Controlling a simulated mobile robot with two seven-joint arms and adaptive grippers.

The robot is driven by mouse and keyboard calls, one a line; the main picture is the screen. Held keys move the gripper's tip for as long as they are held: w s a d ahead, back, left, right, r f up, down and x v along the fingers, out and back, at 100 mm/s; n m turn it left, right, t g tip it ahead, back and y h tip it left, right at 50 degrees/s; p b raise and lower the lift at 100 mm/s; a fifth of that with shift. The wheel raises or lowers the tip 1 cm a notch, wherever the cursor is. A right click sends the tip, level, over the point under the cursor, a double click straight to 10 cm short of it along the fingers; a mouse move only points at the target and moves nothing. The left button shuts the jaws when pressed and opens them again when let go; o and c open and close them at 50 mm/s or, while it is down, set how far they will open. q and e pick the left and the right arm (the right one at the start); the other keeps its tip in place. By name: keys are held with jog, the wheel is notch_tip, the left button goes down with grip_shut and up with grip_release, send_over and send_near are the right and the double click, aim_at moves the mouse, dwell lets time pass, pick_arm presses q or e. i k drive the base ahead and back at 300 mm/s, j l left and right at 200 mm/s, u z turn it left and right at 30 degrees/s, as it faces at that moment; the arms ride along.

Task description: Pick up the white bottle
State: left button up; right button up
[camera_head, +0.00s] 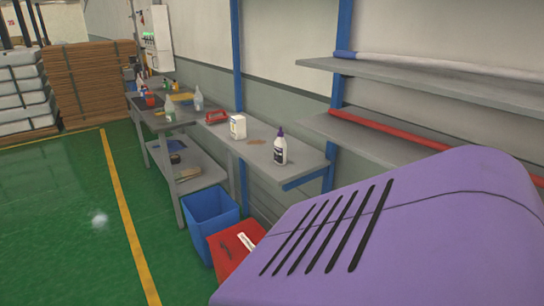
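A white bottle (280,148) with a dark cap and a dark label stands upright near the right end of a grey wall shelf (305,160). Several other bottles stand farther back on a grey workbench, among them a pale green one (170,108) and a whitish spray bottle (198,98). Neither of my grippers shows in the head view. Nothing touches the white bottle.
A large purple slotted body (430,225) fills the lower right foreground. A white box (237,126) and a red object (216,116) share the shelf. A blue bin (208,215) and red box (232,250) stand below. Green floor at left is clear.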

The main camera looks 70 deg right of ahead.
aim_at(280, 144)
jog(key=i+j, duration=0.2)
jog(key=i+j+z, duration=0.15)
jog(key=j, duration=0.3)
jog(key=i+j, duration=0.3)
jog(key=i+z, duration=0.3)
jog(key=i, duration=0.15)
jog(key=i+j+z, duration=0.25)
jog(key=i, duration=0.2)
jog(key=i+j+z, duration=0.1)
jog(key=i+z, duration=0.2)
jog(key=i, duration=0.15)
jog(key=i+z, duration=0.85)
jog(key=i+j+z, duration=0.15)
jog(key=z, duration=0.25)
jog(key=i, duration=0.15)
